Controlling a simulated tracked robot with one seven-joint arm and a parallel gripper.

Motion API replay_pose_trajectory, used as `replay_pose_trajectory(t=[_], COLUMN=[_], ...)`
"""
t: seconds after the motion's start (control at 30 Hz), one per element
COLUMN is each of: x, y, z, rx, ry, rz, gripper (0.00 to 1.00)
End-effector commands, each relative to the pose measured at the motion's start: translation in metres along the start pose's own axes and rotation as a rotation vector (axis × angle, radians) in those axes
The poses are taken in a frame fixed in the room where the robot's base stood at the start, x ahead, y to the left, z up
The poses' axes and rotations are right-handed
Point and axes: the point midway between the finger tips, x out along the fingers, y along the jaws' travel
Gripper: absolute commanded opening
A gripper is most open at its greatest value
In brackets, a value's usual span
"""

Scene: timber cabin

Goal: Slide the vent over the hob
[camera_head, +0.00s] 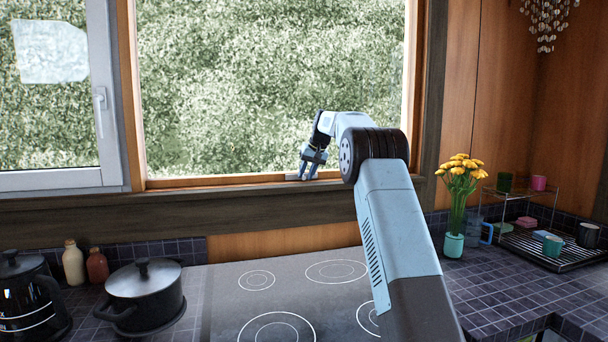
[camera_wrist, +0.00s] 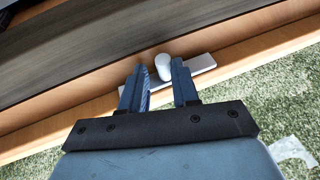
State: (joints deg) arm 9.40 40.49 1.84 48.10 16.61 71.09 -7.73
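A white rounded knob (camera_wrist: 163,66) on a flat white plate (camera_wrist: 204,62) sits on the wooden window frame in the wrist view. This looks like the vent's slider; a pale bit of it (camera_head: 291,177) shows beside my gripper in the head view. My gripper (camera_head: 308,178) points down at the lower window frame above the hob. In the wrist view its two blue fingers (camera_wrist: 161,78) are apart, with the knob showing between their tips. I cannot tell whether either finger touches it. The dark hob (camera_head: 220,300) with white rings lies below, partly hidden by my arm.
A black lidded pot (camera_head: 146,303), two bottles (camera_head: 74,263) and a dark kettle (camera_head: 30,300) stand left of the hob. Yellow flowers in a vase (camera_head: 454,244) and a dish rack (camera_head: 545,245) stand right. A white-framed window pane (camera_head: 60,180) is at left.

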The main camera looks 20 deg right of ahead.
Motion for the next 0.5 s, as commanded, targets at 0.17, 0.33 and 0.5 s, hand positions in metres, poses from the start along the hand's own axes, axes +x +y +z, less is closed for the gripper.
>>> replay_pose_trajectory(t=[0.17,0.33,0.5], x=[-0.015,-0.045,-0.079], y=[0.0,0.0,0.001], z=[-0.001,-0.001,-0.001], rx=[0.0,0.0,0.001], ry=[0.003,0.003,0.002], rz=[0.0,0.001,0.001], gripper=[0.29,0.29,0.29])
